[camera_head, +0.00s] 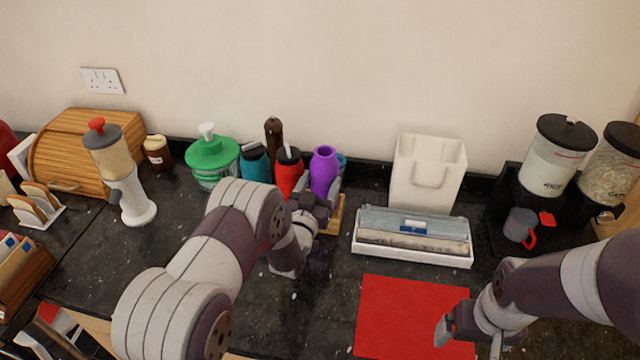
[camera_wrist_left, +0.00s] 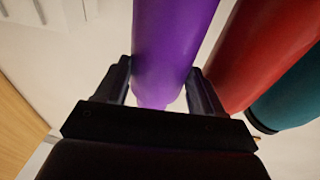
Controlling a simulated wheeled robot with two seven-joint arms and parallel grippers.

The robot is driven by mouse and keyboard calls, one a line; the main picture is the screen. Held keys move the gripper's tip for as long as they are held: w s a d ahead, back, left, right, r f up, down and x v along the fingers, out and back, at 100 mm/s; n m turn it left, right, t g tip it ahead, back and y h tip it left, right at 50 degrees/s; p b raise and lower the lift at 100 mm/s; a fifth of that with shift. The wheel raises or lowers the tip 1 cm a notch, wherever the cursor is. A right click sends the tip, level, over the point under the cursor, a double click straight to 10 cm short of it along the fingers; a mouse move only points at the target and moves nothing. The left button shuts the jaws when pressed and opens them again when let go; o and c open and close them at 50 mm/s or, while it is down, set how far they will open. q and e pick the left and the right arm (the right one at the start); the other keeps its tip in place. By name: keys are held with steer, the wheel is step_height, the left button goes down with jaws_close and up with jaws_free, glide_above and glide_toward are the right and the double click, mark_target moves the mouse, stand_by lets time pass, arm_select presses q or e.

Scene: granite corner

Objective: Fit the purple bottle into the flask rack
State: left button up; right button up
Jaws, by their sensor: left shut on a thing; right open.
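The purple bottle (camera_head: 323,172) stands upright at the back of the counter, right of a red bottle (camera_head: 289,170). In the left wrist view the purple bottle (camera_wrist_left: 168,50) passes between the fingers of my left gripper (camera_wrist_left: 165,90), which is shut on it. In the head view my left gripper (camera_head: 318,205) is partly hidden behind its own wrist. The flask rack (camera_head: 336,215) shows as a wooden edge beneath the bottles, mostly hidden by my arm. I cannot tell whether the purple bottle is seated in it. My right gripper (camera_head: 445,330) is open and empty over the red mat.
The red bottle (camera_wrist_left: 262,50) and a teal bottle (camera_wrist_left: 290,95) stand close beside the purple one. A white box tray (camera_head: 412,240) and a white bag-shaped holder (camera_head: 427,172) stand right. The red mat (camera_head: 405,310) is bare.

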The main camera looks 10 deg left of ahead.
mark_target(320, 196)
arm_select(q)
steer(key=shift+f+b, duration=2.1)
steer(key=shift+f, duration=0.1)
arm_select(e)
steer(key=shift+f, duration=2.2)
arm_select(q)
steer(key=shift+r, duration=0.2)
arm_select(e)
steer(key=shift+r, duration=0.2)
arm_select(q)
steer(key=shift+r+p, duration=1.9)
steer(key=shift+r, duration=0.7)
arm_select(e)
step_height(320, 196, up, 3)
steer(key=shift+r, duration=0.2)
steer(key=shift+f, duration=0.1)
steer(key=shift+f, duration=0.15)
arm_select(q)
steer(key=shift+b, duration=0.5)
arm_select(e)
steer(key=shift+f, duration=0.25)
steer(key=shift+f, duration=0.2)
arm_select(q)
steer(key=shift+f+b, duration=2.75)
steer(key=shift+f, duration=0.05)
arm_select(e)
steer(key=shift+f, duration=2.55)
